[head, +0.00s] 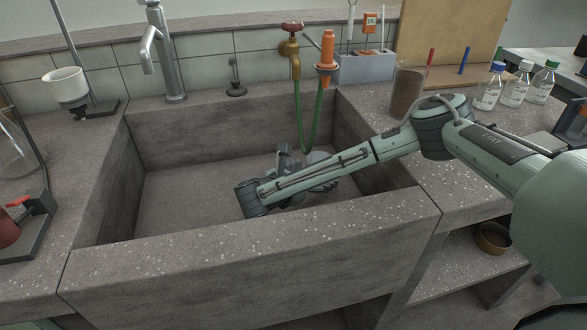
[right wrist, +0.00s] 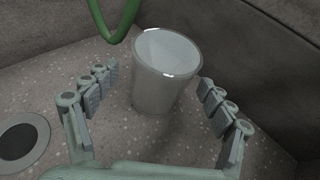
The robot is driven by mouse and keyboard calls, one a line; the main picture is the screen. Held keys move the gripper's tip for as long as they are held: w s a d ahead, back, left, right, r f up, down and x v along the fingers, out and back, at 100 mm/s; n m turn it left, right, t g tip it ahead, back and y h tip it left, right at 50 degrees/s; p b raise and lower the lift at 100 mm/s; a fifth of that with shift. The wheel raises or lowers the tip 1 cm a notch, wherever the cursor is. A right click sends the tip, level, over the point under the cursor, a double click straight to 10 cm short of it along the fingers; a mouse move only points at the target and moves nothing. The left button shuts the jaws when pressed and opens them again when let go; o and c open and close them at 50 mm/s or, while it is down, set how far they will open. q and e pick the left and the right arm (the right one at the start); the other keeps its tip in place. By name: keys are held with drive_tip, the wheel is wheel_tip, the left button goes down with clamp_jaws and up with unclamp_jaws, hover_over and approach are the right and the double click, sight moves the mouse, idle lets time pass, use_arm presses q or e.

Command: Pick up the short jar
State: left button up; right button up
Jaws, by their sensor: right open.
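The short jar (right wrist: 166,72) is a pale, see-through, open-topped vessel, slightly wider at its rim. It stands upright on the speckled sink floor in the right wrist view and looks empty. My right gripper (right wrist: 158,88) is open, with one finger to the left of the jar and one to the right, apart from it. In the head view my right gripper (head: 304,170) is down inside the sink, and the arm and gripper hide most of the jar. My left gripper is not in view.
The stone sink (head: 250,240) has high walls around the gripper. A green hose (head: 317,122) hangs close behind it. A round drain (right wrist: 22,143) lies left of the jar. A brown-filled beaker (head: 405,93) and several capped bottles (head: 516,86) stand on the right counter.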

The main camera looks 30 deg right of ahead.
drive_tip(key=x, duration=0.6)
drive_tip(key=shift+w+d+f, duration=0.1)
drive_tip(key=shift+d+f, duration=0.1)
drive_tip(key=c, duration=1.8)
drive_tip(key=shift+c, duration=0.2)
